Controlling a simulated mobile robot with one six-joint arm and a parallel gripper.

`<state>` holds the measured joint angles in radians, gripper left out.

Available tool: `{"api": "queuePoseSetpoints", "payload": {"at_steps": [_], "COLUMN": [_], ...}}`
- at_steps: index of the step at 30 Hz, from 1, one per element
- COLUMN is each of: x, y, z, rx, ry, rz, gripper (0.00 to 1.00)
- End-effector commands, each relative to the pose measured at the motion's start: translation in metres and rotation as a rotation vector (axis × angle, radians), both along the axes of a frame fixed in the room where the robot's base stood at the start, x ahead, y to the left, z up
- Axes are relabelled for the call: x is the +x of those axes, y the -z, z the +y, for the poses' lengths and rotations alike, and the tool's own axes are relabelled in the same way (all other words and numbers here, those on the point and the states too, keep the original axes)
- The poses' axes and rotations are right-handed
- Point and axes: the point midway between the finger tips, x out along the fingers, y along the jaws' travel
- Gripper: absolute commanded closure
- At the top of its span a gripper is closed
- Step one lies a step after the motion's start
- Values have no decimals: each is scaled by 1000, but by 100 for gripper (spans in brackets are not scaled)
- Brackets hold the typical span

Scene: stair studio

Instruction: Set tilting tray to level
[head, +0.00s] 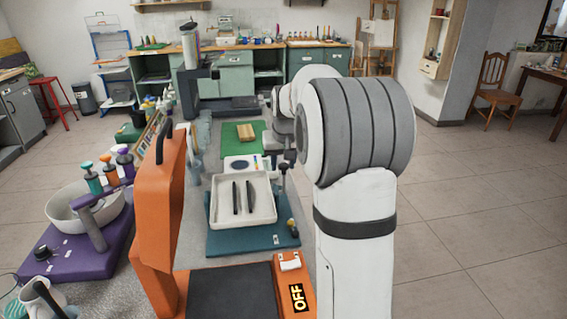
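The white, shallow tilting tray (226,219) stands on a teal base (240,243) on the bench, left of my arm. Two slim dark pieces (250,197) lie in it, about side by side. From this angle I cannot tell its exact tilt. A post with a dark knob (282,168) rises at its right side. A small yellow part (292,225) sits near the base's front right. My white and grey arm fills the right-centre and reaches toward the far bench. Its fingers cannot be made out behind the arm links.
An orange device (160,208) with a raised lid and an OFF label (298,297) stands in front. A purple base (80,245) with a white bowl is at left. A green mat (230,147) with a wooden block (246,132) lies beyond. Floor at right is clear.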

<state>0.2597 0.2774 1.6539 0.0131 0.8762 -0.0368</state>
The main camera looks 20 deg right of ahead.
Motion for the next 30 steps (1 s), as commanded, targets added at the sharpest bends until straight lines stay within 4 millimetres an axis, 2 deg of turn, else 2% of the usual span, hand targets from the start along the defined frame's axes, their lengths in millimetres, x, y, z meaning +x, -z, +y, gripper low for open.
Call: {"api": "queuePoseSetpoints", "payload": {"at_steps": [4, 13, 24, 30], "x": [-1, -2, -20, -25], "y": [0, -4, -59, -73], "z": [-2, -2, 2, 3], "rx": [1, 0, -1, 0], "ry": [4, 5, 5, 5], "rz": [1, 1, -2, 1], "gripper": [52, 52, 52, 52]}}
